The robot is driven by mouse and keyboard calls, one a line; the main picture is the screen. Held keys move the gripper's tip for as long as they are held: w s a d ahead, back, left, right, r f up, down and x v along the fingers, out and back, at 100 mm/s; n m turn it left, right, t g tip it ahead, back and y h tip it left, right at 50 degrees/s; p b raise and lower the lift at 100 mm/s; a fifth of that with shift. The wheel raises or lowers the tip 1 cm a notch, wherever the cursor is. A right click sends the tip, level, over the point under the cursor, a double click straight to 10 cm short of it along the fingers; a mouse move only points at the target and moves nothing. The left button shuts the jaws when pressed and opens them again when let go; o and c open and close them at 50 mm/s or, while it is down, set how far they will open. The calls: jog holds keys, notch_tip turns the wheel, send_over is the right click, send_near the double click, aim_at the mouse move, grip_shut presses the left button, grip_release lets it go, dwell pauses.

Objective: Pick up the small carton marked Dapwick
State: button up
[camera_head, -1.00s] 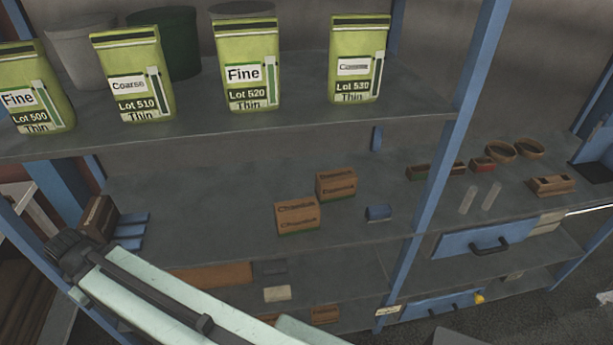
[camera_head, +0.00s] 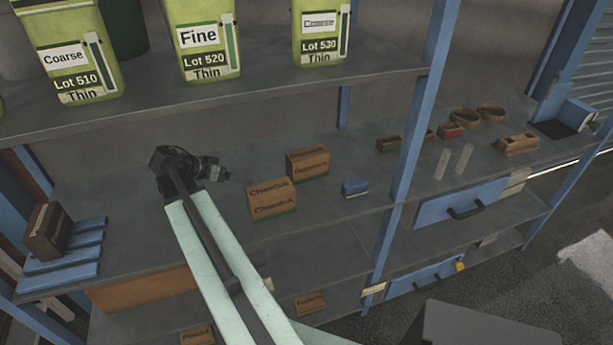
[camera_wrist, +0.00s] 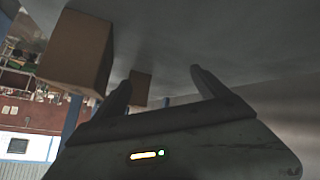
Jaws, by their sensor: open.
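Two small brown cartons stand on the middle shelf in the head view. The rear carton (camera_head: 307,163) has blurred print that looks like Dapwick. The front carton (camera_head: 272,199) bears a different name, something like Chaseluk. My gripper (camera_head: 226,174) is open and empty above the shelf, left of both cartons and apart from them. In the wrist view, my gripper (camera_wrist: 160,77) has its fingers spread. A small far carton (camera_wrist: 140,87), apparently the rear one, shows between them; a larger near carton (camera_wrist: 75,52), apparently the front one, is at the left.
A blue block (camera_head: 355,188) lies right of the cartons. A blue rack (camera_head: 62,258) with a dark carton (camera_head: 46,230) is at the left. The upper shelf (camera_head: 200,104) with green bags overhangs. A blue post (camera_head: 407,150) stands to the right.

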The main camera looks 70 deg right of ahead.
aim_at(297, 156)
jog(key=s+d+r+m+g, duration=0.1)
jog(key=s+d+m, duration=0.1)
jog(key=s+d, duration=0.2)
jog(key=s+d+r+m+g+h+b, duration=0.1)
jog(key=s+d+m, duration=0.2)
jog(key=s+d, duration=0.1)
jog(key=s+d+r+m+g, duration=0.1)
jog(key=s+d+m+g, duration=0.1)
jog(key=s+d, duration=0.2)
jog(key=shift+s+d+r+b, duration=0.25)
jog(key=shift+s+b, duration=0.05)
jog(key=shift+s, duration=0.35)
jog(key=b+x, duration=0.1)
jog(key=x, duration=0.1)
jog(key=shift+s+d+f, duration=0.15)
jog(key=b+x, duration=0.1)
jog(key=x, duration=0.4)
jog(key=shift+d+b, duration=0.15)
jog(key=shift+b, duration=0.2)
jog(key=shift+r, duration=0.25)
grip_shut()
